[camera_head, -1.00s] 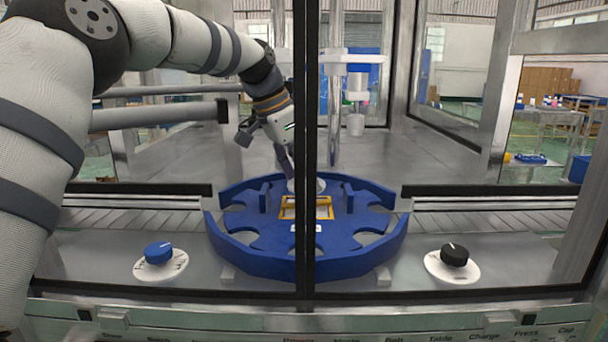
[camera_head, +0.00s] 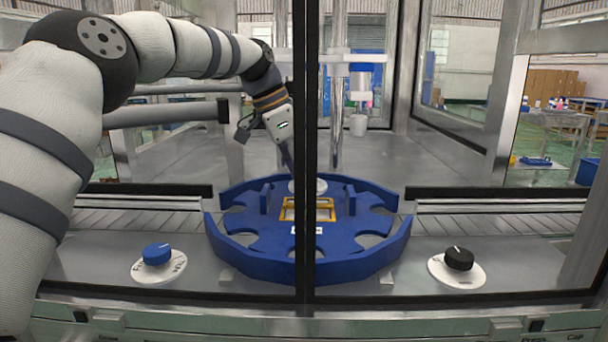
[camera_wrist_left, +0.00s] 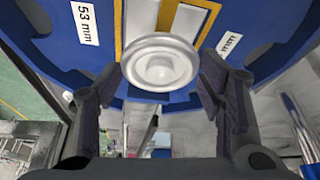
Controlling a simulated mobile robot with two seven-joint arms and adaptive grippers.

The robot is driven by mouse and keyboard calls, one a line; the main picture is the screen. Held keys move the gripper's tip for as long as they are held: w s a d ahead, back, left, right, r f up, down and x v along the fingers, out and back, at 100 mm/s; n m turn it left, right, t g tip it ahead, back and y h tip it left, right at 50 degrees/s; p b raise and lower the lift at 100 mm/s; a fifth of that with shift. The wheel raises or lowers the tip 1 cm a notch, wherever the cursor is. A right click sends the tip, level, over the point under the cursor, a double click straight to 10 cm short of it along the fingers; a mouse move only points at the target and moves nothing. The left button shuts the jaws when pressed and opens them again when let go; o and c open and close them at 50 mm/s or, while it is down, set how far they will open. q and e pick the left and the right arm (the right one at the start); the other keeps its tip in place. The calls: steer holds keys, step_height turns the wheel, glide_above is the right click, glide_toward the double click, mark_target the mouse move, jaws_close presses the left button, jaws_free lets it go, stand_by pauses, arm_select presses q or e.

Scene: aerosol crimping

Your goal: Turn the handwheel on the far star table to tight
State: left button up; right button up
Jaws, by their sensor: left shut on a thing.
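The blue star table (camera_head: 262,262) stands in the middle of the head view, with curved pockets around its rim. The handwheel is a pale round disc (camera_head: 321,186) at the table's far side, partly hidden by a dark upright frame bar. In the left wrist view the handwheel (camera_wrist_left: 160,62) sits between the two fingers, near their tips. My left gripper (camera_head: 292,178) reaches down to it from above and behind the bar. The left gripper (camera_wrist_left: 158,72) is shut on the handwheel. My right gripper is not in view.
A yellow frame (camera_head: 287,210) lies on the star table, close to the handwheel. A black upright bar (camera_head: 306,120) crosses in front. A blue knob (camera_head: 157,253) and a black knob (camera_head: 459,258) flank the table. Conveyor rollers (camera_head: 490,224) run to either side.

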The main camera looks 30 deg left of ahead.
arm_select(q)
steer(key=o, duration=1.1)
steer(key=shift+o, duration=0.2)
steer(key=v, duration=1.2)
steer(key=shift+d, duration=0.1)
